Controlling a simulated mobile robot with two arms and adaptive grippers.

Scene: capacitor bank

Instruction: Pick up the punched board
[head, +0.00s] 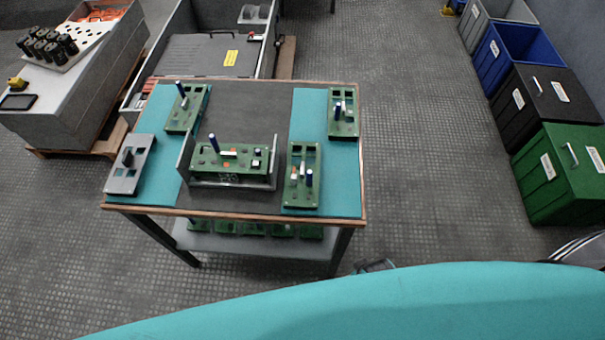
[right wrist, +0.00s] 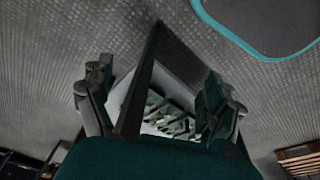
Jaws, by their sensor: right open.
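Several green boards with square cut-outs lie on the table: one at back left (head: 187,108), one at back right (head: 343,113), one at front right (head: 302,175) and one in a grey holder (head: 231,163). A grey board (head: 130,164) with cut-outs and a dark part lies at the left edge. A white plate with round holes (head: 88,38) carries black cylinders on the grey cabinet. I cannot tell which is the punched board. My right gripper (right wrist: 158,78) is open and empty, low before the table. My left gripper is out of view.
More green boards (head: 254,229) sit on the table's lower shelf (head: 255,244). A table leg (right wrist: 137,85) crosses between my right fingers in the wrist view. Blue (head: 516,56), black (head: 545,105) and green (head: 560,180) bins line the right wall. Floor right of the table is clear.

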